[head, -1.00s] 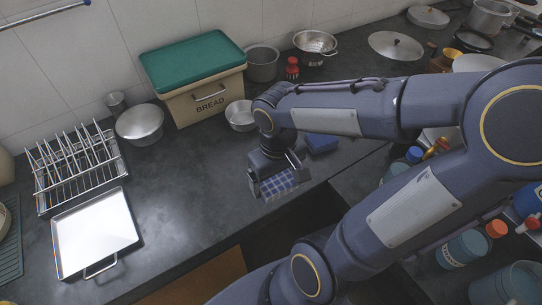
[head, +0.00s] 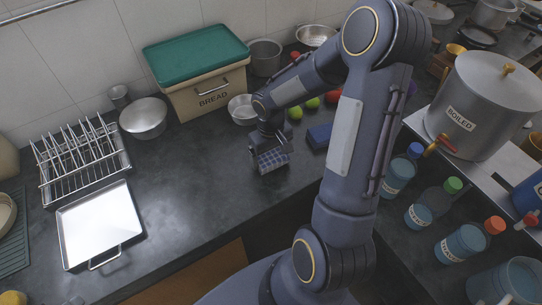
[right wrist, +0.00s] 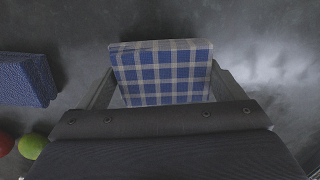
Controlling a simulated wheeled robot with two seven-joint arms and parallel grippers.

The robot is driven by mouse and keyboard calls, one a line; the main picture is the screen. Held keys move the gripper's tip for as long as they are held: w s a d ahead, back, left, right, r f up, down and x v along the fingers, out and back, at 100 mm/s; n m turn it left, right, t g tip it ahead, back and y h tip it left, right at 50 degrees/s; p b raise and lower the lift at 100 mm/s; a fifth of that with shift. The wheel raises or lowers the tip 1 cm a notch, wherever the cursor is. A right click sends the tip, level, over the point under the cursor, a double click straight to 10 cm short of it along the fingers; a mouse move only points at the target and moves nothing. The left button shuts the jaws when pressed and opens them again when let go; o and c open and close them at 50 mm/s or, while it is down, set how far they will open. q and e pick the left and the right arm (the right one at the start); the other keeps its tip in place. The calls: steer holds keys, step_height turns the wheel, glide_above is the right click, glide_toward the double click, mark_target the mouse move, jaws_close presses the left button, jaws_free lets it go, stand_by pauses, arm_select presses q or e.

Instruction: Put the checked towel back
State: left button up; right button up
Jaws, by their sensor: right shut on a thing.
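The blue-and-white checked towel (head: 273,161) is folded into a block, at the counter's middle in the head view. My right gripper (head: 270,153) is shut on it, with one finger on each side of the towel. The right wrist view shows the towel (right wrist: 162,72) between the two fingers (right wrist: 162,90). It is at or close above the counter; I cannot tell whether it touches. A plain blue block (head: 319,135) lies to its right, apart from it, and also shows in the right wrist view (right wrist: 22,80). My left gripper is not in view.
The bread box (head: 209,97) and a small steel bowl (head: 241,109) stand behind. Green fruits (head: 295,113) lie near my arm. A large pot (head: 488,105) stands at right. The counter left of the towel is clear.

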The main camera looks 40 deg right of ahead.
mark_target(271, 154)
steer(key=shift+f, duration=0.7)
steer(key=shift+f, duration=0.15)
steer(key=o, duration=0.7)
steer(key=shift+o, duration=0.2)
step_height(271, 154, up, 12)
steer(key=s+a+r+t+y, duration=0.2)
steer(key=s+a+r+t, duration=0.1)
steer(key=s+a, duration=0.3)
steer(key=s+a+r+t+y, duration=0.1)
steer(key=s+a+r+t, duration=0.1)
steer(key=s+a+r, duration=0.3)
steer(key=s, duration=0.4)
steer(key=shift+a+t+y, duration=0.35)
steer(key=shift+t+y, duration=0.05)
